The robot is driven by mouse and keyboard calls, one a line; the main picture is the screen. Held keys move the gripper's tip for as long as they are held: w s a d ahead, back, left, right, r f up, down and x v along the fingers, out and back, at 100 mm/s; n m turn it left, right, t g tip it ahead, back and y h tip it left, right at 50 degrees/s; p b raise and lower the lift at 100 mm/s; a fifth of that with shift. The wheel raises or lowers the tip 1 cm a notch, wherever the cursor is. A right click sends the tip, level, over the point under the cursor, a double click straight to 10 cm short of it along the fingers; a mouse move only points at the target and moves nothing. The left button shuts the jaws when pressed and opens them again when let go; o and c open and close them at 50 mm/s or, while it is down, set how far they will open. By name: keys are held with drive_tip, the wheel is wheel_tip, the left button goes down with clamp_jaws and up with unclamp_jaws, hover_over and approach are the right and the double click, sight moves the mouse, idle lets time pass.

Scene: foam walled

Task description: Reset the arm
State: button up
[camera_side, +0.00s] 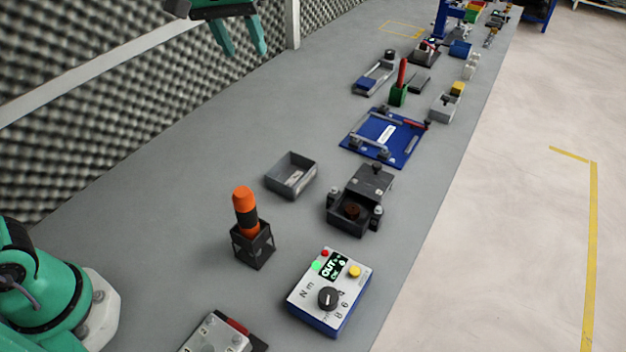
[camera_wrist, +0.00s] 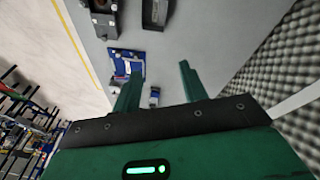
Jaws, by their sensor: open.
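My gripper (camera_side: 240,38) is at the top of the side view, high above the bench and in front of the foam wall. Its two green fingers are apart with nothing between them. In the wrist view my gripper (camera_wrist: 158,85) also shows open and empty, with the bench far beyond the fingertips. My green arm base stands at the lower left of the side view. The links between base and gripper are outside the picture.
On the grey bench (camera_side: 130,235) stand an orange-and-black tool in a dark holder (camera_side: 252,247), a control box with a knob (camera_side: 330,292), a grey tray (camera_side: 291,176), a dark fixture (camera_side: 358,203) and a blue board (camera_side: 384,137). Foam wall (camera_side: 130,110) lines the left. Bench beside it is clear.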

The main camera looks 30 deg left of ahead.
drive_tip(key=s+a+f+m, duration=0.1)
drive_tip(key=s+a+f, duration=0.1)
drive_tip(key=s, duration=0.5)
drive_tip(key=s+a+f+m+t, duration=0.1)
drive_tip(key=s+a+f, duration=0.2)
drive_tip(key=s, duration=0.4)
drive_tip(key=s+a+f+m+t, duration=0.1)
drive_tip(key=s+a+f+m, duration=0.1)
drive_tip(key=s, duration=0.5)
drive_tip(key=shift+s+a+f+y, duration=0.3)
drive_tip(key=shift+a+f, duration=0.3)
drive_tip(key=shift+a, duration=0.6)
